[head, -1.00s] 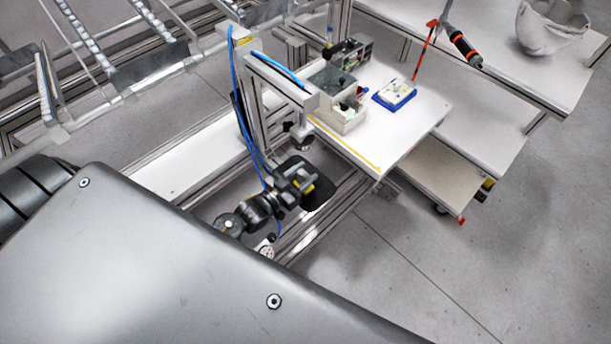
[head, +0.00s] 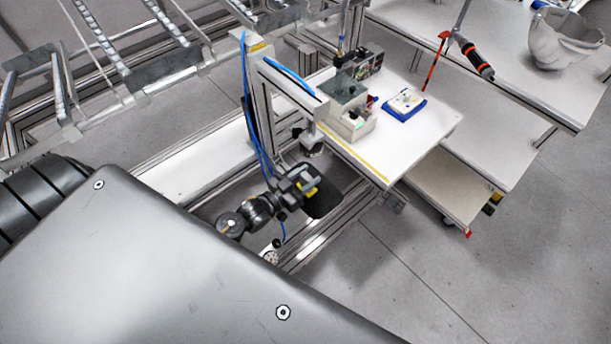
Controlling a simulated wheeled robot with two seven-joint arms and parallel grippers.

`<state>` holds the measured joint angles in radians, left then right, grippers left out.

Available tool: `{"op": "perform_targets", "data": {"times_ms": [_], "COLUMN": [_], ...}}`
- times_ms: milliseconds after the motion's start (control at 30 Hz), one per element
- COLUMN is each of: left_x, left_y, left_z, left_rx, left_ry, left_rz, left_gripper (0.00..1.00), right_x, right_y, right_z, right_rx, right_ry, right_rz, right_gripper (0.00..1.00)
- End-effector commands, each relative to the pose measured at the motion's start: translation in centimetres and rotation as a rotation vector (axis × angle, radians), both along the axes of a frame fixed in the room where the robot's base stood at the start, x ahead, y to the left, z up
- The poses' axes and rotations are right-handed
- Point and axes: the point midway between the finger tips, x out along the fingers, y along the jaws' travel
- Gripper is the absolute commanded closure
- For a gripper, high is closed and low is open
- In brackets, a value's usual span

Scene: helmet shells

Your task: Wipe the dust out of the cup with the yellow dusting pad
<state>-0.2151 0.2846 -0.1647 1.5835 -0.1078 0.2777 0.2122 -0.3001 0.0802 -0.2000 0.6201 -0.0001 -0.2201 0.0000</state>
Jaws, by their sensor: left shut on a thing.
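My left gripper (head: 306,184) reaches over the gap in the frame beside the bench, below a grey post with an overhanging arm. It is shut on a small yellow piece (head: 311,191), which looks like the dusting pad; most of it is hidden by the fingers. A black rounded piece (head: 325,203) lies just below and right of the gripper. It may be the cup, but its inside and any dust cannot be made out. Whether the pad touches it cannot be told. My right gripper is out of view.
The grey post (head: 252,100) with blue hoses stands close behind my gripper. The white bench (head: 405,150) holds a grey box (head: 350,118) and a blue tray (head: 404,106). A white helmet shell (head: 562,42) and an orange-black tool (head: 474,58) are at upper right. Floor is open at lower right.

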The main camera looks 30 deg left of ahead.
Motion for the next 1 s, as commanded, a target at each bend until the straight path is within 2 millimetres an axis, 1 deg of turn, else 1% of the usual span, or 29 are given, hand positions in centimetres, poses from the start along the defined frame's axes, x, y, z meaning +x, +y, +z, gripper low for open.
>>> {"op": "perform_targets", "data": {"times_ms": [600, 1000], "left_x": [-1.2, -1.3], "left_y": [-3.1, -3.3], "left_z": [-0.2, -0.3], "left_rx": [-0.004, -0.002], "left_ry": [0.004, 0.006], "left_rz": [-0.004, -0.005], "left_gripper": [0.85, 0.85], "right_x": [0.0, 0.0], "right_y": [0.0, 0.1], "right_z": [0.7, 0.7], "right_rx": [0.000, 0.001], "right_ry": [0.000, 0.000], "right_rz": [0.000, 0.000], "right_gripper": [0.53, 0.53]}}
